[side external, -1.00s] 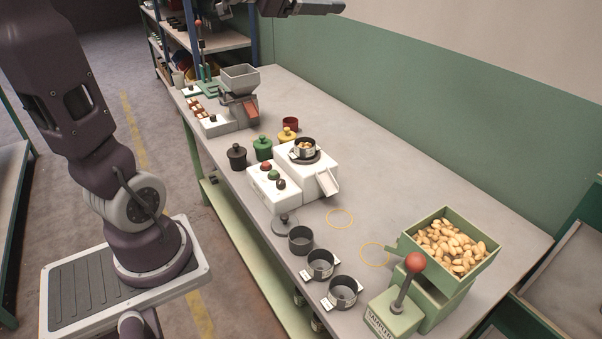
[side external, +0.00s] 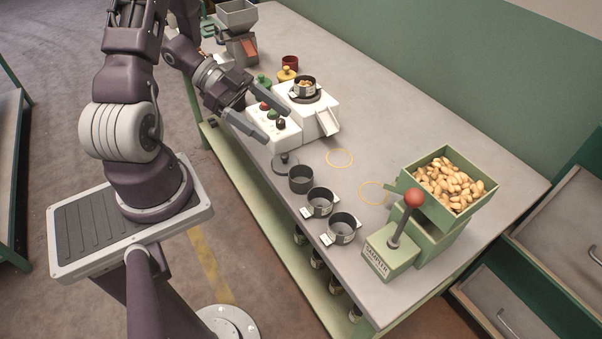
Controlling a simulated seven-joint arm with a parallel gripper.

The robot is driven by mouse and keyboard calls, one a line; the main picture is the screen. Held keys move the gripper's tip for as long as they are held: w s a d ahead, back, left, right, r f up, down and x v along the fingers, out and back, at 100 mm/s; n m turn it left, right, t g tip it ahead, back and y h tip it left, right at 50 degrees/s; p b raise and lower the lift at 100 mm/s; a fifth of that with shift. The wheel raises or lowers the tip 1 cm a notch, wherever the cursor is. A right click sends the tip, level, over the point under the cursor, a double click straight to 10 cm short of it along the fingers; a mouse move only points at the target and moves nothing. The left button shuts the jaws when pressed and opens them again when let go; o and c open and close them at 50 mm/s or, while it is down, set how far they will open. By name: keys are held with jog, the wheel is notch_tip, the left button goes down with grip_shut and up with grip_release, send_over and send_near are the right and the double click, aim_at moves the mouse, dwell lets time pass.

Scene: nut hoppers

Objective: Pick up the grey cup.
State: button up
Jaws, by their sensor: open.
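A plain dark grey cup (side external: 301,180) stands upright on the bench, in front of the white button box. Two more grey cups with white tags, a middle one (side external: 319,202) and a near one (side external: 344,229), stand in a row with it. All three look empty. My gripper (side external: 277,127) is open with nothing between its fingers. It is above the white button box, up and to the left of the plain cup and apart from it. It hides part of the box and the jars behind.
A flat grey lid (side external: 285,163) with a knob lies beside the plain cup. A white scale (side external: 322,122) bears a pan of nuts. A green hopper (side external: 420,205) full of nuts and a red-knobbed lever (side external: 404,228) stand at right. The bench between the yellow rings and wall is clear.

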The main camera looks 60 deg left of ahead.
send_near(311, 183)
jog(key=x, duration=0.4)
jog(key=f+x, duration=0.1)
jog(key=shift+w+a+f, duration=0.15)
jog(key=shift+w+f, duration=0.05)
jog(key=shift+w, duration=0.1)
jog(key=c, duration=1.4)
jog(key=shift+r, duration=0.1)
